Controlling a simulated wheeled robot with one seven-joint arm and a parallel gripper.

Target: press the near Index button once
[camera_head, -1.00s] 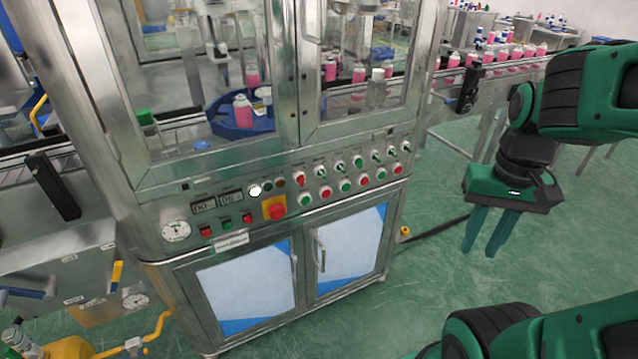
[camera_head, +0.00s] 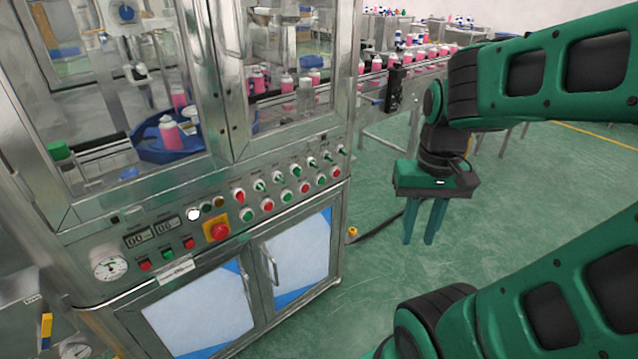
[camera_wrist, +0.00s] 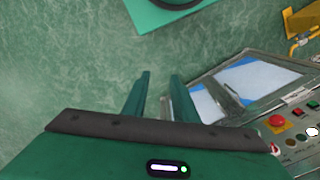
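The control panel (camera_head: 75,243) of the steel machine runs across its front above the cabinet doors. It carries a row of green and red push buttons (camera_head: 287,196) with switches above them, a red emergency stop (camera_head: 217,231) on a yellow plate, and smaller red and green buttons (camera_head: 167,253) at left. The labels are too small to read, so I cannot tell which is the near Index button. My gripper (camera_head: 421,240) hangs in the air right of the panel, fingers down, apart and empty. The wrist view shows the fingers (camera_wrist: 160,76) and part of the panel (camera_wrist: 300,150) at right.
Cabinet doors (camera_head: 292,258) with handles lie below the panel. Glass doors (camera_head: 290,65) above enclose a blue rotary table (camera_head: 150,155) with pink bottles. A conveyor (camera_head: 430,66) extends right behind my arm.

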